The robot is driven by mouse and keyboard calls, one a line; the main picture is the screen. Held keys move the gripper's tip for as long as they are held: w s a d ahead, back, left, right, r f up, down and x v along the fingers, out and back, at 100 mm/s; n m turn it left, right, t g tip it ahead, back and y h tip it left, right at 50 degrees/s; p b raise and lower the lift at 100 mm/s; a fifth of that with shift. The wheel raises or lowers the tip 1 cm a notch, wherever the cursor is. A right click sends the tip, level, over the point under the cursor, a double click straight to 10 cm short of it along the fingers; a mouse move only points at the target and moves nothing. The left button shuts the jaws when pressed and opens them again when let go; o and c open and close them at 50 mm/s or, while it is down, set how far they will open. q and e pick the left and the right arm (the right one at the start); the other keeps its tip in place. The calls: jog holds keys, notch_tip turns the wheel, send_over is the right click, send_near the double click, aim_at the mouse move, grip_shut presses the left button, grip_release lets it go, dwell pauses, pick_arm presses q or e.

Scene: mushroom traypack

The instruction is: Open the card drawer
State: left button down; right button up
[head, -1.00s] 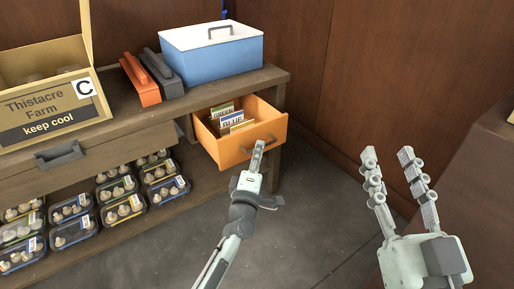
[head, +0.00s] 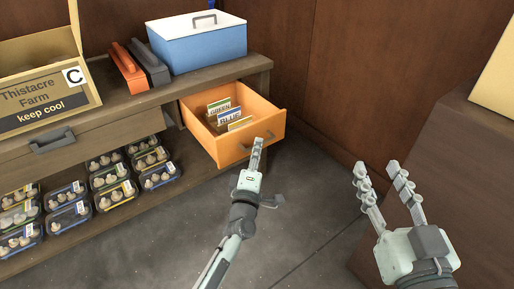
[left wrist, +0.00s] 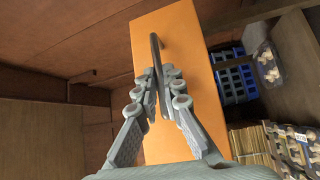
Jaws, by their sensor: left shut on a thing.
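The card drawer (head: 232,147) is orange and stands pulled out from the right end of the wooden bench. Upright cards (head: 228,115) show inside it, two of them reading GREEN and BLUE. My left gripper (head: 257,146) is at the drawer's front. In the left wrist view its fingers (left wrist: 162,90) are shut on the dark bar handle (left wrist: 157,55) of the orange front. In the head view the gripper hides part of the handle. My right gripper (head: 378,178) is open and empty, over the floor to the right, apart from the drawer.
On the bench top (head: 125,110) stand a blue box with a white lid (head: 197,45), an orange case (head: 127,68), a dark case (head: 150,62) and an open carton (head: 45,100). Mushroom packs (head: 115,195) fill the shelf below. A brown cabinet (head: 450,140) stands at right. Floor between is clear.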

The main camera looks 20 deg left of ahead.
pick_arm(q)
jog(key=c, duration=1.6)
grip_release()
jog(key=shift+c, duration=0.2)
jog(key=shift+s, duration=0.1)
